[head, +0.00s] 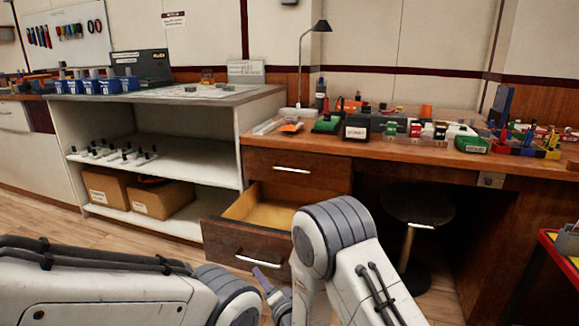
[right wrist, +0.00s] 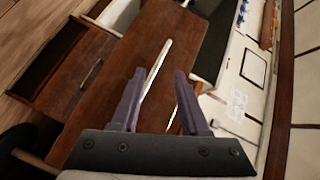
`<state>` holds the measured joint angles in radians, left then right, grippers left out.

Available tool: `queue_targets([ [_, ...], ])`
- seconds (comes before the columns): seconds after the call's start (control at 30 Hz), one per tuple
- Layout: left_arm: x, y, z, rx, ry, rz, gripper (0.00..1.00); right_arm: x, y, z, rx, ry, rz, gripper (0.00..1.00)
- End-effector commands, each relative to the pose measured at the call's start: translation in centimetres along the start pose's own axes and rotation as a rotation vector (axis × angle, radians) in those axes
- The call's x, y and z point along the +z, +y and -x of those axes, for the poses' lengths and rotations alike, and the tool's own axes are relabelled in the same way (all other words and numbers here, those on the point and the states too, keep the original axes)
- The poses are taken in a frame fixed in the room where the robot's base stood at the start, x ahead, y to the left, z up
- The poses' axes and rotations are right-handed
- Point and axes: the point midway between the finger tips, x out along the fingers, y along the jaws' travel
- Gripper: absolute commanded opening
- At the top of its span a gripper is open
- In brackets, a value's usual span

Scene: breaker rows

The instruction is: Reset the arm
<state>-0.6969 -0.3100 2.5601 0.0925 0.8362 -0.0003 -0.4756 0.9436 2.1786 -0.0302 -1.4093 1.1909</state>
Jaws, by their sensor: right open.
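My right gripper (head: 268,283) shows partly in the head view, low in the middle, in front of the open lower drawer (head: 222,243). Its purple fingers stand apart in the right wrist view (right wrist: 158,78), with nothing seen held between them. A brown wooden front with a long pale handle (right wrist: 166,50) lies behind the fingers there; I cannot tell the distance. My right arm (head: 330,240) bends down in front of the drawers and hides part of them. My left arm (head: 100,290) crosses the bottom left; its gripper is not in view.
The upper drawer (head: 270,172) is shut under the wooden workbench (head: 400,142), which is crowded with parts. A round stool (head: 417,203) stands under it. White shelves (head: 190,153) with cardboard boxes (head: 160,200) stand left. A red-edged cart (head: 560,255) is at far right.

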Motion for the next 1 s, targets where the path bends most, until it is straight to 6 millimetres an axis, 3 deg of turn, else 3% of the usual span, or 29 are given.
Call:
queue_targets([
  [0.03,0.0,0.0,0.5,0.000,0.000,0.000,0.50,0.0,-1.9,0.2,0.052,-0.031,0.065,0.45],
  [0.17,-0.1,0.1,1.1,0.000,0.000,0.000,0.50,0.6,-4.0,2.1,0.220,-0.145,0.242,0.45],
  [0.37,-0.1,0.1,2.0,0.000,0.000,0.000,0.50,1.6,-6.7,8.5,0.438,-0.381,0.503,0.45],
  [0.7,-0.2,0.2,3.4,0.000,0.000,0.000,0.50,2.7,-9.7,25.4,0.649,-0.906,0.867,0.45],
  [1.0,-0.2,0.3,4.2,0.000,0.000,0.000,0.50,2.3,-11.0,38.2,0.673,-1.303,1.045,0.45],
])
